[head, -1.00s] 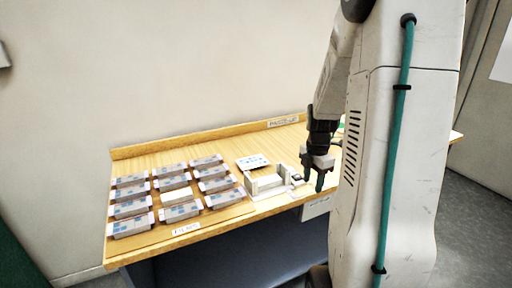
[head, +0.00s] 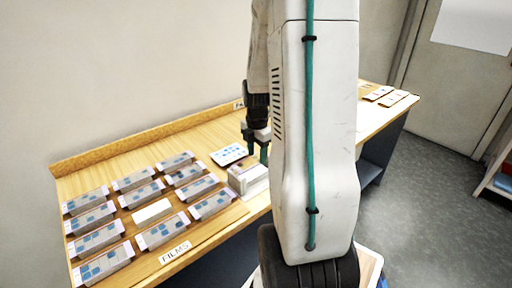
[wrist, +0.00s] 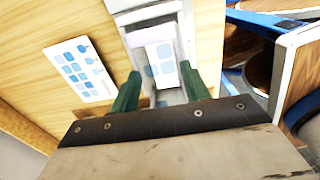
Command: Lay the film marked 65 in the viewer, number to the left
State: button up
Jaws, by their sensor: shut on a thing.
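My gripper (wrist: 160,72) has green fingers, one on each side of a pale film (wrist: 163,62) with blue patches. It is shut on this film; no number is readable on it. The film lines up with the white viewer (wrist: 150,12), a box-like stand; I cannot tell whether it touches it. In the head view my gripper (head: 257,150) is just above and behind the viewer (head: 246,176), and the held film cannot be made out there.
Several films in trays (head: 100,238) stand in rows on the left of the wooden table, behind a FILMS label (head: 175,252). A white card with blue shapes (head: 228,154) lies beside the viewer. Cards (head: 392,97) lie at the far right end.

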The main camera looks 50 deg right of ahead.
aim_at(258, 159)
jog(key=shift+f, duration=2.35)
jog(key=o, duration=1)
jog(key=shift+r, duration=0.1)
notch_tip(258, 159, up, 8)
jog(key=shift+f, duration=0.2)
